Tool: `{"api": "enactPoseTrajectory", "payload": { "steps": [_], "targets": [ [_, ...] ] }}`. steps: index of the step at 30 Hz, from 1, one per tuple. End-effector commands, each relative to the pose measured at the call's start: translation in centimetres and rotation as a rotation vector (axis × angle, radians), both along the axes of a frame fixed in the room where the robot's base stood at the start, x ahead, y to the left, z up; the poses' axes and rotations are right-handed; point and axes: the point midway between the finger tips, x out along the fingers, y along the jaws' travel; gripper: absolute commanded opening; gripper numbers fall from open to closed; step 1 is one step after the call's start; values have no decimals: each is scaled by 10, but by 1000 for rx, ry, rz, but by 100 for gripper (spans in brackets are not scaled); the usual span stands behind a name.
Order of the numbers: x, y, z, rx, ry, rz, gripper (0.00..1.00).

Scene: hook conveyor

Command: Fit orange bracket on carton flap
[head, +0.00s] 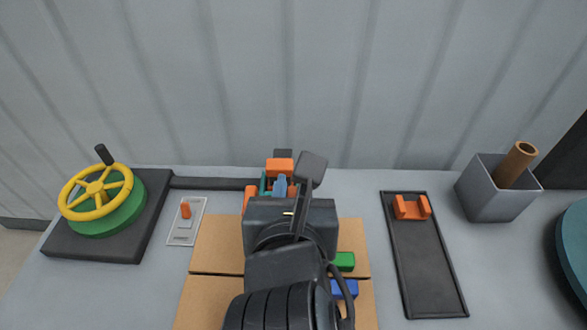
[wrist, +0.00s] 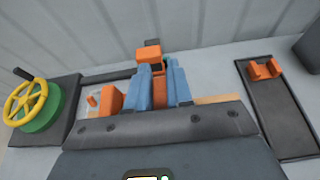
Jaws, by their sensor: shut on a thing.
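The carton (head: 215,240), brown with a seam across its top, lies in front of me in the head view. My gripper (wrist: 162,88) is over its far part, its blue fingers closed on an orange piece (wrist: 158,95). That piece is mostly hidden, so I cannot tell its full shape or whether it touches a flap. Another orange piece (wrist: 109,98) stands just left of the fingers, by the carton's far edge. An orange block (head: 280,167) is just beyond the fingers. An orange bracket (head: 411,208) with two raised ends lies in the dark tray on the right.
The dark tray (head: 432,275) is right of the carton. Green (head: 344,261) and blue (head: 346,289) blocks sit at the carton's right side. A yellow handwheel (head: 95,193) and an orange-levered switch plate (head: 183,228) are left. A grey bin (head: 488,197) holds a brown tube.

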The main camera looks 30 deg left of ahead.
Motion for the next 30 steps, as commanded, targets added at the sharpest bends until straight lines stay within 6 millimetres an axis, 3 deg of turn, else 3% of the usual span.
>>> {"api": "enactPoseTrajectory", "payload": {
  "steps": [18,30],
  "targets": [
    [0,0,-46,1,0,0,0],
    [0,0,-47,1,0,0,0]
  ]
}}
